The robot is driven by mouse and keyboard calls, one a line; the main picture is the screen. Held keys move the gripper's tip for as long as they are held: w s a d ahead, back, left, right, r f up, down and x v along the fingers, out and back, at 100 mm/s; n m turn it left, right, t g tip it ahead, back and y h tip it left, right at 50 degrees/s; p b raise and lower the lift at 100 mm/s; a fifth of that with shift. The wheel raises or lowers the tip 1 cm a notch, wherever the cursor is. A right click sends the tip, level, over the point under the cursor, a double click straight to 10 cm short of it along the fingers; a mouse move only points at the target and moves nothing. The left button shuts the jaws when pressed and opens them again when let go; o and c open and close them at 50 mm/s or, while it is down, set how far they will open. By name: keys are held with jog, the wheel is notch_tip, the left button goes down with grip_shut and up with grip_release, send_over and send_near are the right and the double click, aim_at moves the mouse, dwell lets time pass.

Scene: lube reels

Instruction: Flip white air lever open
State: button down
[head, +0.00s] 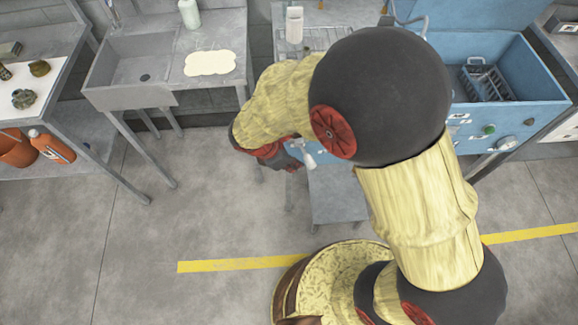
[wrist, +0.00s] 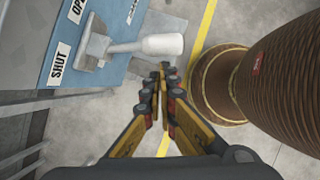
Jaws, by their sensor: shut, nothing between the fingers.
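The white air lever (wrist: 162,45) shows in the wrist view, its grey stem running left to a pivot bracket (wrist: 94,45) on the blue panel (wrist: 60,35). A SHUT label (wrist: 59,63) and a partly cropped OPEN label (wrist: 77,10) are beside the bracket. The lever sticks out away from the panel. My gripper (wrist: 163,76) is shut and empty, its fingertips close to the lever's white end; I cannot tell whether they touch. In the head view the lever (head: 305,155) shows small beside my gripper (head: 283,160), which my arm partly hides.
A blue cabinet (head: 515,115) with an open bin stands at the right, behind my arm. A grey sink (head: 140,60) stands at the upper left. A workbench (head: 30,85) with an orange bottle (head: 52,146) below is at the far left. The floor at left centre is clear.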

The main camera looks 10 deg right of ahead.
jog(key=shift+s+d+n+t+p, duration=0.1)
jog(key=shift+d+n+t+p, duration=0.3)
jog(key=shift+d+p, duration=0.65)
jog(key=shift+a, duration=0.4)
jog(key=s+a+r+p, duration=0.3)
jog(key=a+r+p, duration=0.2)
jog(key=a+r, duration=0.3)
jog(key=shift+s+a, duration=0.3)
